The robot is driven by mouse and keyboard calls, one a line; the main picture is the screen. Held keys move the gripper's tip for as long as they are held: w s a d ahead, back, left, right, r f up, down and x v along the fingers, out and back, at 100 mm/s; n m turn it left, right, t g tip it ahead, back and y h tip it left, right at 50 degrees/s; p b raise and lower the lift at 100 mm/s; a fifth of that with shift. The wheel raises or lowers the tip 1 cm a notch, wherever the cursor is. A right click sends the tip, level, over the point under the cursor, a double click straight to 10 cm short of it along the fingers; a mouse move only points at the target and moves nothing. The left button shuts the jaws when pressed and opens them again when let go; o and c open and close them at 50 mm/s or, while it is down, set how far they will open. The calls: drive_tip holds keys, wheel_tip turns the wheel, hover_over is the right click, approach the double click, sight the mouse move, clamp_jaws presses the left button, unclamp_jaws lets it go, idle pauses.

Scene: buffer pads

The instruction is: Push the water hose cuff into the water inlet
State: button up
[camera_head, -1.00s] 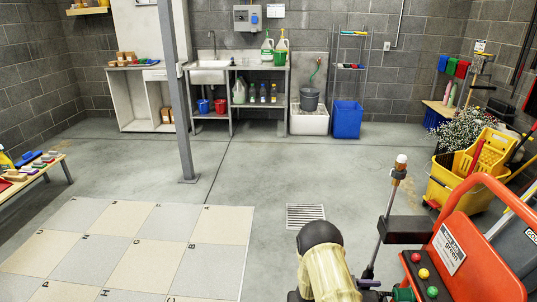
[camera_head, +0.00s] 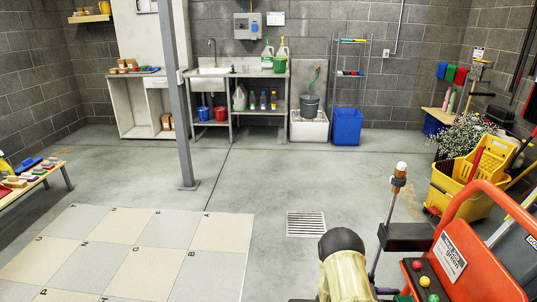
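The red machine (camera_head: 466,262) with a curved handle stands at the lower right. A dark panel on it carries a red knob (camera_head: 416,266), a yellow knob (camera_head: 424,281) and a green knob at the bottom edge. A bit of green (camera_head: 403,298) shows at the bottom edge beside the panel. I cannot tell whether it belongs to a hose cuff or an inlet. I cannot make out the water hose cuff or the water inlet for certain. A beige link of my arm with a black cap rises at the bottom, left of the machine. My gripper is out of view.
A post with an orange-banded tip (camera_head: 399,178) and a black box (camera_head: 408,237) stand between my arm and the machine. A yellow mop bucket (camera_head: 452,180) is behind the machine. The floor around the drain grate (camera_head: 306,224) is clear. A grey column (camera_head: 183,110) stands left.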

drive_tip(key=shift+s+d, duration=0.1)
drive_tip(key=shift+d, duration=1.45)
drive_tip(key=c, duration=1.3)
drive_tip(key=shift+w+a, duration=0.2)
drive_tip(key=shift+a, duration=2.9)
drive_tip(key=shift+d+r+p, duration=0.1)
drive_tip(key=shift+r+p, duration=2.15)
drive_tip(key=shift+r, duration=1.3)
clamp_jaws()
drive_tip(key=shift+f, duration=0.1)
drive_tip(key=shift+s, duration=0.8)
